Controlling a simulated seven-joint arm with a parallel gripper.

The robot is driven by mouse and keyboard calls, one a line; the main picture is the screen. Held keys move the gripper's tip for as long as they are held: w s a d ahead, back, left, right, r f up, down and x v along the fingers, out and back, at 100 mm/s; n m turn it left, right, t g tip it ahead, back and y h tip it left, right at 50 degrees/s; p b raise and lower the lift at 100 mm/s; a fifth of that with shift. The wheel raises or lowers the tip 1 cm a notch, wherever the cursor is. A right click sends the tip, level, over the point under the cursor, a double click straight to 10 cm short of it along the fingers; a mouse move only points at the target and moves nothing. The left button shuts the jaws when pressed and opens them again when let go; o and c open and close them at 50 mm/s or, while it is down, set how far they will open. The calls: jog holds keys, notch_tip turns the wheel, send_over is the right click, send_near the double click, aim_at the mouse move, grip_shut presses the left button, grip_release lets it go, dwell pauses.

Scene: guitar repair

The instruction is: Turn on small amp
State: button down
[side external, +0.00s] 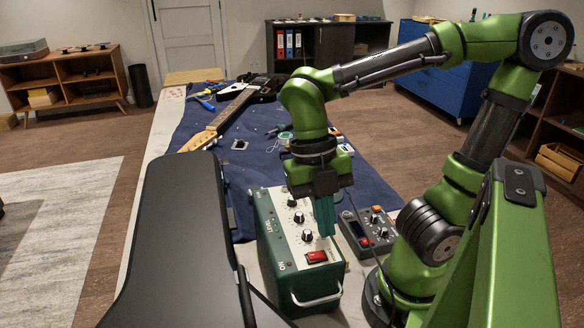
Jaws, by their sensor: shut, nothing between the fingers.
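The small amp (283,262) is a dark green box with a cream top panel in the front middle of the side external view. Several black knobs run along its panel. A red rocker switch (317,257) sits at the panel's near end, by a white handle (316,299). I cannot tell which way the switch is set. My gripper (326,234) points down over the panel with its teal fingers shut and empty. The fingertips are just behind the switch in the picture, close to the panel. I cannot tell whether they touch it.
A black case (186,230) stands close on the amp's left. A small grey pedal box (367,230) with knobs is on the right, near my arm's base. A guitar neck (228,115), pliers (207,98) and small parts lie on the blue cloth (268,165) behind.

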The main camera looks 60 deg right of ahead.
aim_at(313, 256)
jog(key=s+d+v, duration=0.1)
jog(key=v, duration=0.9)
jog(key=shift+w+a+r+t+y, duration=0.2)
jog(key=shift+w+a+t+y, duration=0.3)
jog(key=shift+y, duration=0.1)
jog(key=x, duration=1.3)
jog(key=shift+w+d+f, duration=0.1)
jog(key=shift+w+d, duration=0.2)
jog(key=shift+w, duration=0.15)
jog(key=shift+f, duration=0.45)
jog(key=shift+w, duration=0.1)
